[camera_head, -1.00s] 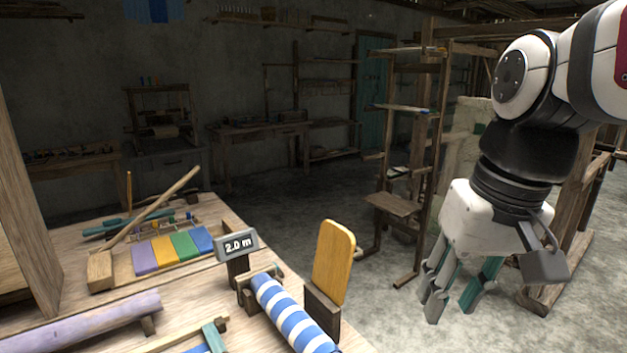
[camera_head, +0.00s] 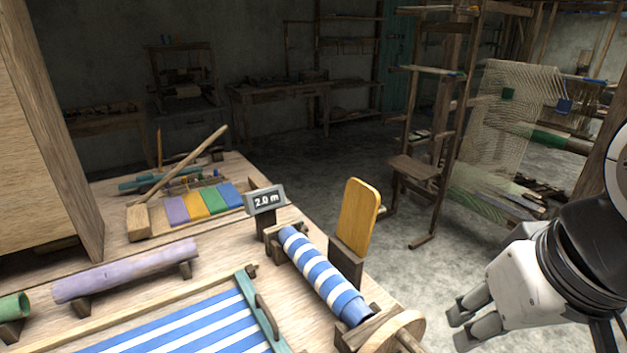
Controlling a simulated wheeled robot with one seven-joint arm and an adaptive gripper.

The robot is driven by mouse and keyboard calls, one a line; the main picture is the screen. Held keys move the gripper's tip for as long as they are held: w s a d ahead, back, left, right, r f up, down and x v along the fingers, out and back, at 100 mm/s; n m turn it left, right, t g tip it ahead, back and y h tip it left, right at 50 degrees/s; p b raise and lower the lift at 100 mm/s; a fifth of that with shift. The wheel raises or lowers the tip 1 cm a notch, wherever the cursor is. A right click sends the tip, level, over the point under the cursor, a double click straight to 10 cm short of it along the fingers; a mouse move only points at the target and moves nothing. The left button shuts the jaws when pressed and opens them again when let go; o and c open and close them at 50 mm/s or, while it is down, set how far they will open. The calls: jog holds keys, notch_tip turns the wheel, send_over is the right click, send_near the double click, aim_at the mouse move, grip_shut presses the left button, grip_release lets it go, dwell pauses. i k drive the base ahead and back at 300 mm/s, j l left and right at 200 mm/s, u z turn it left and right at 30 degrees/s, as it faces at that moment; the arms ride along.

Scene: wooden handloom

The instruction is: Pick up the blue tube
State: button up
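I cannot make out a plain blue tube. A purple tube (camera_head: 125,272) lies on wooden supports on the table, and the end of a green tube (camera_head: 14,306) shows at the left edge. A blue-and-white striped roll (camera_head: 318,268) rests in a wooden holder at the table's right side. My gripper (camera_head: 468,322) is at the lower right, past the table edge and well apart from the tubes and the roll. Its fingers point down and left and partly overlap, so I cannot tell how far apart they are. No object shows in them.
Striped blue cloth (camera_head: 205,327) lies in front. A block with purple, yellow, green and blue patches (camera_head: 205,203) is farther back. A loom frame (camera_head: 430,150) stands beyond open floor.

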aim_at(346, 303)
jog(key=l+u, duration=0.2)
jog(key=u, duration=0.2)
jog(key=i+l+u, duration=0.1)
jog(key=l+u, duration=0.15)
jog(key=u, duration=0.15)
jog(key=l+u, duration=0.2)
jog(key=u, duration=0.25)
jog(key=k+l+u, duration=0.1)
jog(key=l, duration=0.3)
jog(key=k+l+u, duration=0.15)
jog(key=l, duration=0.25)
jog(key=l+u, duration=0.1)
jog(key=l, duration=0.35)
jog(key=k+l+u, duration=0.15)
jog(key=l, duration=0.2)
jog(key=k+l+u, duration=0.1)
jog(key=l, duration=0.25)
jog(key=k+l+u, duration=0.15)
jog(key=k+l, duration=0.15)
jog(key=l, duration=0.15)
jog(key=k+l, duration=0.15)
jog(key=l, duration=0.2)
jog(key=k+l, duration=0.15)
jog(key=l, duration=0.15)
jog(key=k+l, duration=0.1)
jog(key=l, duration=0.25)
